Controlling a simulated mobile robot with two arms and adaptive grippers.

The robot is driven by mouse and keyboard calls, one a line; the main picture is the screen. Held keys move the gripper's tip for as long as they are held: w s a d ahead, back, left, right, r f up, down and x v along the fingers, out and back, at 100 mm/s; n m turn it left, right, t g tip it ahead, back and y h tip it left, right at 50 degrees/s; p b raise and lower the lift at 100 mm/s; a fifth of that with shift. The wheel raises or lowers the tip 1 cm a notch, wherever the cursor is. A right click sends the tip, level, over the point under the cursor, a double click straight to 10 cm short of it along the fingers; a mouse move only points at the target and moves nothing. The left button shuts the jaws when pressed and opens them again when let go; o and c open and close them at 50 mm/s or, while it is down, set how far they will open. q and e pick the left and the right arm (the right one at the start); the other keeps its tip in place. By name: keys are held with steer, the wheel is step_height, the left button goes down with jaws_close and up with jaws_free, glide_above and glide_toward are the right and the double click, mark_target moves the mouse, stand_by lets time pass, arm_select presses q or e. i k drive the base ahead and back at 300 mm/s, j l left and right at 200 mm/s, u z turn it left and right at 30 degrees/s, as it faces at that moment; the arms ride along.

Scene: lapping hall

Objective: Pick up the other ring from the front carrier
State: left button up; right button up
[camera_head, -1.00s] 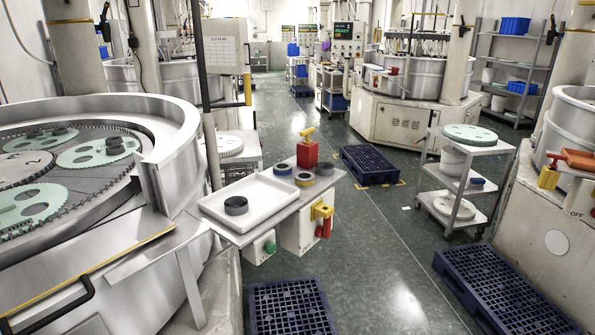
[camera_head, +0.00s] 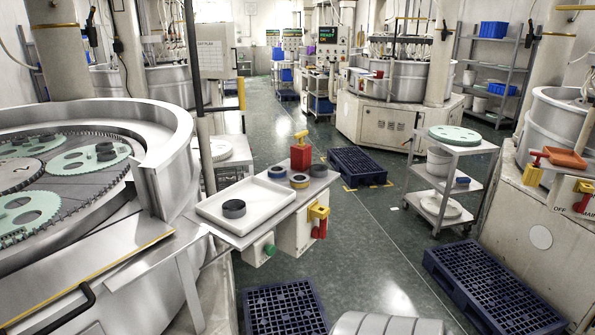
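Pale green toothed carriers lie on the dark plate of the large lapping machine at left. The nearest carrier (camera_head: 38,203) is cut off by the left edge, and I see no dark ring on its visible part. Another carrier (camera_head: 74,164) bears dark rings (camera_head: 105,152) that sit close together or stacked. A third carrier (camera_head: 20,151) lies farther back, with a small dark ring (camera_head: 47,138) on it. One dark grey ring (camera_head: 233,208) lies in the white tray (camera_head: 262,218) on the side shelf. Neither of my grippers is in view.
The shelf (camera_head: 223,236) also holds a red can (camera_head: 301,156) and small round pieces. Its control box (camera_head: 297,236) has a red and yellow switch. Blue pallets (camera_head: 285,309) (camera_head: 485,278) lie on the floor. A trolley (camera_head: 466,180) stands at right.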

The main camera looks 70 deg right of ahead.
mark_target(318, 171)
steer(key=k+l+u, duration=0.1)
steer(key=l, duration=0.3)
steer(key=k+l+u, duration=0.1)
steer(key=l, duration=0.3)
steer(key=k+l+u, duration=0.1)
steer(key=l, duration=0.25)
steer(key=k+l+u, duration=0.1)
steer(key=l, duration=0.3)
steer(key=k+l+u, duration=0.1)
steer(key=l, duration=0.25)
steer(key=k+l+u, duration=0.1)
steer(key=k+l, duration=0.15)
steer(key=l, duration=0.1)
